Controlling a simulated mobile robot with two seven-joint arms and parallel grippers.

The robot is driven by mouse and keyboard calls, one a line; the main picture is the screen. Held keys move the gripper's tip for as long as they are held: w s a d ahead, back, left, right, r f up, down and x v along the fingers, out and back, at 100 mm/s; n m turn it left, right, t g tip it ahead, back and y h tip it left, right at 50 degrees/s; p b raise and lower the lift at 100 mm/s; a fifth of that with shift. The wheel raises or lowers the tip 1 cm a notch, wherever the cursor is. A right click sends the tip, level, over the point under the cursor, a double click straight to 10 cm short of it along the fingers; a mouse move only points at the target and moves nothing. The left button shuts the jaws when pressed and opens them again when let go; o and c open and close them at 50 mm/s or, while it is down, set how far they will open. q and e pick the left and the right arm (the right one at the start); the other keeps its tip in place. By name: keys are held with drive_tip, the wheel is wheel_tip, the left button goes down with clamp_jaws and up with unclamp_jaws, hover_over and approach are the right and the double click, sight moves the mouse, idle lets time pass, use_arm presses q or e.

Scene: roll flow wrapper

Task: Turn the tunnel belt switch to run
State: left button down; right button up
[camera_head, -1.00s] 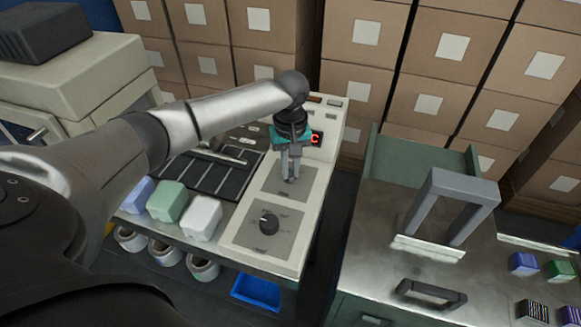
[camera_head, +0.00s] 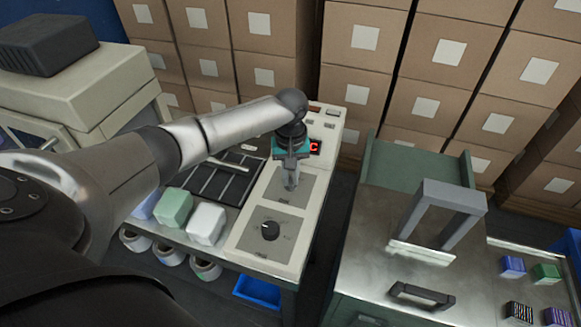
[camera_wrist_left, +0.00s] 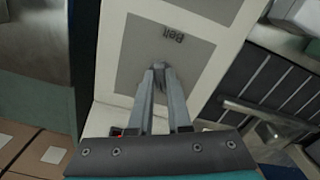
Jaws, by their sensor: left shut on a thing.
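The belt switch plate (camera_head: 309,188) is the upper of two grey plates on the cream control panel. It also shows in the left wrist view (camera_wrist_left: 133,62), with the word "Belt" upside down. My left gripper (camera_head: 290,187) points down at the middle of this plate. In the left wrist view its fingers (camera_wrist_left: 160,70) come together at the plate, shut on the switch knob. The fingers hide the knob, so its setting cannot be read. My right gripper is not in view.
A second black knob (camera_head: 270,231) sits on the lower plate. White (camera_head: 206,223) and green (camera_head: 174,207) blocks are left of the panel. A metal-topped cabinet with a grey arch (camera_head: 452,194) stands at right.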

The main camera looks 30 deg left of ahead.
sight(290, 180)
use_arm(q)
drive_tip(key=shift+r+m+p, duration=0.2)
drive_tip(key=shift+m+p, duration=0.6)
drive_tip(key=shift+p, duration=0.95)
drive_tip(key=shift+m+p, duration=0.95)
drive_tip(key=shift+m, duration=0.15)
drive_tip(key=m+p, duration=0.1)
drive_tip(key=m, duration=0.2)
drive_tip(key=shift+f+m, duration=0.1)
drive_tip(key=shift+m, duration=0.2)
drive_tip(key=shift+m+p, duration=0.4)
drive_tip(key=shift+m, duration=1.1)
drive_tip(key=c, duration=0.9)
unclamp_jaws()
drive_tip(key=shift+o, duration=0.2)
wheel_tip(290, 180, up, 15)
drive_tip(key=p, duration=0.3)
